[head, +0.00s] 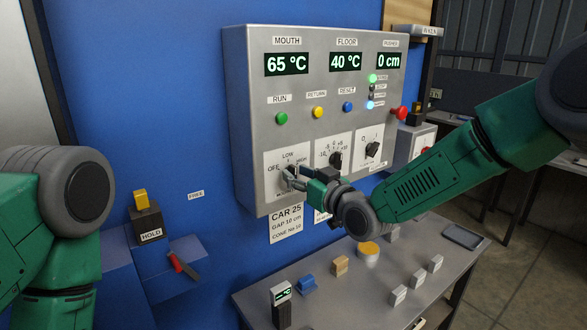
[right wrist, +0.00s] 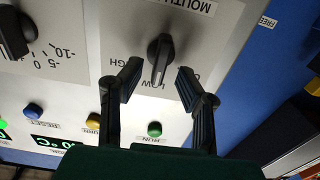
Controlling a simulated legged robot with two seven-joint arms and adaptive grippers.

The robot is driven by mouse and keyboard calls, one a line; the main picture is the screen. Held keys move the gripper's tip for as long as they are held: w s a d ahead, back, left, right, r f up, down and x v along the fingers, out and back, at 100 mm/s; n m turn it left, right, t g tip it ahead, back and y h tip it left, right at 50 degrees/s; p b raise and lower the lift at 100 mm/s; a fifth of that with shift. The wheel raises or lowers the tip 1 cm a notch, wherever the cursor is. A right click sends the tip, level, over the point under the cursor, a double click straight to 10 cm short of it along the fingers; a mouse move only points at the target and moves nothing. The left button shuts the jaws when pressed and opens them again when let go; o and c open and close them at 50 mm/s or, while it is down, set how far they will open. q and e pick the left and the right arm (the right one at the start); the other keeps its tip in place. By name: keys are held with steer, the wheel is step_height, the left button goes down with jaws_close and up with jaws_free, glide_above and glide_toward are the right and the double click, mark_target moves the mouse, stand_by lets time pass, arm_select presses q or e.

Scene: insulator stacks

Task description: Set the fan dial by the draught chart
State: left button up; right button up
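The control panel (head: 245,120) has a row of three dials low on its face. The left dial (head: 291,171), marked OFF, LOW and HIGH, is partly hidden by my right gripper (head: 293,180). In the right wrist view this dial's black knob (right wrist: 160,55) stands between the open fingers of my gripper (right wrist: 158,88), with a gap on each side. The knob lies roughly in line with LOW. A label starting MOUTH is partly cut off. A sheet (head: 286,222) under the panel reads CAR 25, GAP 10 cm, CONE No.10. My left gripper is out of view.
The middle dial (head: 335,160) and right dial (head: 372,149) sit close beside. Displays read MOUTH 65 °C, FLOOR 40 °C, PUSHER 0 cm. Green (head: 282,118), yellow (head: 318,112) and blue (head: 348,106) buttons are above. A table (head: 345,300) with small blocks stands below.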

steer(key=shift+x, duration=0.75)
steer(key=shift+w+d, duration=0.1)
steer(key=shift+d, duration=0.05)
steer(key=c, duration=0.7)
jaws_close()
